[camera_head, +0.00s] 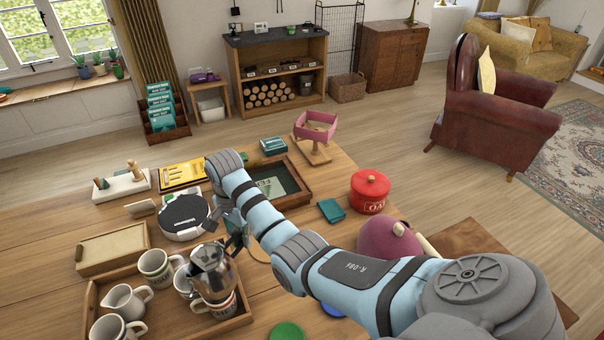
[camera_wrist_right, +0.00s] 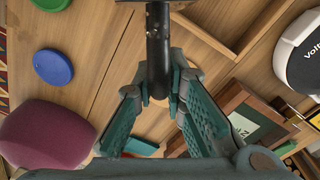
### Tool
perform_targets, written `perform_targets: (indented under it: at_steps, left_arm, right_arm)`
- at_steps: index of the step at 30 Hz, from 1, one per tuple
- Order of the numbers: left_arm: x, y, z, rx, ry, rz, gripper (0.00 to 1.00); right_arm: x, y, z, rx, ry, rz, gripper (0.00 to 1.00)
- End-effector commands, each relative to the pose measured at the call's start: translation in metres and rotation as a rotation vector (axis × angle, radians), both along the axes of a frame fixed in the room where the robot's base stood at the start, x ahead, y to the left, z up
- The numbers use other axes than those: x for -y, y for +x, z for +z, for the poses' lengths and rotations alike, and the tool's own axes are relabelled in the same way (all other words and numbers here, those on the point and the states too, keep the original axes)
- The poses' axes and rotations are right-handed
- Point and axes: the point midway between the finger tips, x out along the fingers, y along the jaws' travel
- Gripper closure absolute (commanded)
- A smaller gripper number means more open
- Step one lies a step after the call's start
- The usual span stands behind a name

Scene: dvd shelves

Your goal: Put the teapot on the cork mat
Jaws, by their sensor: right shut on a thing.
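A shiny steel pot (camera_head: 210,272) with a dark handle, which I take for the teapot, is upright at the right part of a wooden tray, overlapping mugs. I cannot tell whether its base touches anything. My right gripper (camera_head: 236,238) is beside it in the head view. In the right wrist view my right gripper (camera_wrist_right: 158,98) is shut on a black handle (camera_wrist_right: 158,55). A rounded plum-coloured object (camera_head: 388,240) stands right of my arm; it also shows in the wrist view (camera_wrist_right: 45,135). I cannot make out a cork mat for certain. My left gripper is not in view.
The wooden tray (camera_head: 92,300) holds several mugs and a white jug (camera_head: 127,300). A tan-topped box (camera_head: 112,248), a white round device (camera_head: 185,215), a red tin (camera_head: 370,190) and a green disc (camera_head: 287,331) surround it. A blue disc (camera_wrist_right: 53,67) lies on bare table.

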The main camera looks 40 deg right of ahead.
Motion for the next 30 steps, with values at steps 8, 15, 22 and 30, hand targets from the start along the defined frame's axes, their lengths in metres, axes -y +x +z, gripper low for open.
perform_targets:
  at_steps: [8,15,22,30]
  left_arm:
    - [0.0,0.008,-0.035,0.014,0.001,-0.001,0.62]
    - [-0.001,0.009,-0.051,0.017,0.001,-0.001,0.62]
    - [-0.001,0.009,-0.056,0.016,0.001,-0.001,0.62]
    - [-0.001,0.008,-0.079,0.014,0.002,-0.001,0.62]
  right_arm:
    - [0.11,0.014,-0.018,0.013,0.0,-0.223,1.0]
    - [0.177,0.01,-0.039,0.022,0.001,-0.511,1.0]
    - [0.198,0.007,-0.049,0.029,0.0,-0.638,1.0]
    - [0.198,0.006,-0.07,0.028,-0.001,-0.639,1.0]
